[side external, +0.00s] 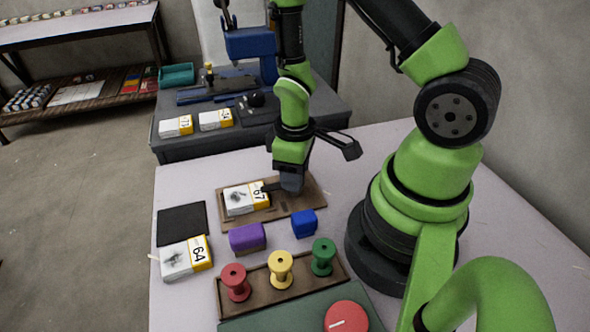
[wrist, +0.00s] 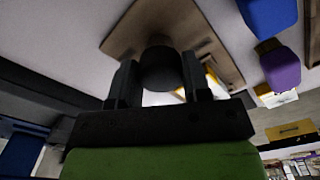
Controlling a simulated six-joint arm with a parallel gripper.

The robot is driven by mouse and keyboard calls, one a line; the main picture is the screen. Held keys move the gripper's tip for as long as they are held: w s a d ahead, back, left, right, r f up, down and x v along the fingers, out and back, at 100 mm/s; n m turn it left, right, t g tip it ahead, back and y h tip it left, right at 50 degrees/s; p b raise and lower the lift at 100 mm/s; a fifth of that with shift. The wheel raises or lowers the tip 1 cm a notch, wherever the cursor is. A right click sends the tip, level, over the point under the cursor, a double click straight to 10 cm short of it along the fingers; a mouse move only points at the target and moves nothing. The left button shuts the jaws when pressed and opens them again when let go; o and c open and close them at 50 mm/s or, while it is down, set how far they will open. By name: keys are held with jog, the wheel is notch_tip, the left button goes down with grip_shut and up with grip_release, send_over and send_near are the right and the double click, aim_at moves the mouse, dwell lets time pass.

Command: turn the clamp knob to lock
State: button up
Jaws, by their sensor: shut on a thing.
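A dark round knob (wrist: 160,72) sits between the two fingers of my gripper (wrist: 160,62) in the wrist view. My gripper is shut on this knob, one finger at each side. In the side view my gripper (side external: 291,182) points down at the right part of a brown board (side external: 305,205), and the knob is mostly hidden there. A dark bar (side external: 271,187) reaches left from below my gripper to a white and yellow box marked 67 (side external: 240,199), which lies on the board. I cannot tell whether the bar presses on the box. The knob's turn angle does not show.
A purple block (side external: 247,238) and a blue block (side external: 304,223) lie in front of the board. A rack (side external: 255,309) holds red, yellow and green spools. A box marked 64 (side external: 185,259) and a black mat (side external: 181,224) lie left. A dark bench (side external: 180,150) stands behind.

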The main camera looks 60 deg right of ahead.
dwell(0.4)
jog(key=o, duration=0.9)
jog(key=shift+r, duration=0.1)
notch_tip(320, 180, up, 10)
jog(key=shift+f, duration=0.1)
jog(key=s+a+r+m+t, duration=0.2)
jog(key=r, duration=0.4)
jog(key=s+a+r+m+t+y, duration=0.1)
jog(key=s+a+r+m+t, duration=0.1)
jog(key=r, duration=0.3)
jog(key=s+a+r+m+t+y, duration=0.1)
jog(key=s+a+r+m+t, duration=0.1)
jog(key=r, duration=0.4)
jog(key=shift+s+a+r+t, duration=0.2)
jog(key=shift+s+r+t, duration=0.15)
jog(key=shift+t, duration=0.25)
